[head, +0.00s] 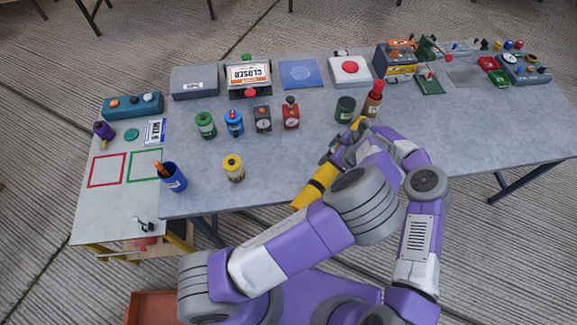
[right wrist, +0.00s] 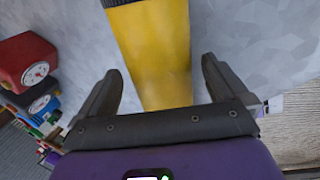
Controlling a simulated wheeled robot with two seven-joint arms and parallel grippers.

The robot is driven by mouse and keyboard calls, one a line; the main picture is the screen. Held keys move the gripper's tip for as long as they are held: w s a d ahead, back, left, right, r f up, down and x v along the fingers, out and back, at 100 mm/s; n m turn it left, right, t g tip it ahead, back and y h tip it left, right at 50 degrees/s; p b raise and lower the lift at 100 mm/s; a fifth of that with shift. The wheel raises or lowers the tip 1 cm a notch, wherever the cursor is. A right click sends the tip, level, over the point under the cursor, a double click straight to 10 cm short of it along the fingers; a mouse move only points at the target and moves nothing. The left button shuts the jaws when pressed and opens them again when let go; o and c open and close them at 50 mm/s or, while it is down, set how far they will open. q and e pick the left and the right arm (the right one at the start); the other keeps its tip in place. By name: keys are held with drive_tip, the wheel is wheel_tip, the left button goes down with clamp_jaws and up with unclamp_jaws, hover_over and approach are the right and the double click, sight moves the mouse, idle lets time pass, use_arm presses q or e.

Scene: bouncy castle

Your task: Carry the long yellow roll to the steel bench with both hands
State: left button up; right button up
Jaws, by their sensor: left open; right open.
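The long yellow roll (head: 318,184) lies at a slant over the steel bench (head: 480,125), near its front edge. Its middle is hidden behind my arms, and its far part shows near the red bottle. My left gripper (head: 332,147) is open at the roll's middle stretch, apart from any visible grip on it. In the right wrist view the roll (right wrist: 155,45), with a black end, runs between the fingers of my open right gripper (right wrist: 162,70), with a gap on each side. My right gripper's fingers are hidden in the head view.
A red bottle (head: 373,99) and a dark green can (head: 345,109) stand close to the roll's far end. A yellow can (head: 233,168) and a blue pen cup (head: 173,177) stand to the left. The bench's right front area is bare.

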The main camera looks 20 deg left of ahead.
drive_tip(key=v, duration=1)
drive_tip(key=shift+r, duration=0.35)
drive_tip(key=shift+s+d, duration=0.1)
drive_tip(key=shift+d, duration=0.05)
use_arm(q)
drive_tip(key=p+v, duration=0.6)
drive_tip(key=v, duration=0.3)
drive_tip(key=shift+p, duration=0.3)
use_arm(e)
wheel_tip(320, 180, up, 6)
drive_tip(key=shift+r, duration=0.25)
use_arm(q)
wheel_tip(320, 180, up, 3)
drive_tip(key=p, duration=0.3)
drive_tip(key=shift+r, duration=0.2)
use_arm(e)
drive_tip(key=w+v, duration=0.1)
drive_tip(key=v, duration=0.7)
drive_tip(key=shift+s+r, duration=0.45)
drive_tip(key=shift+s, duration=0.05)
drive_tip(key=shift+d, duration=0.1)
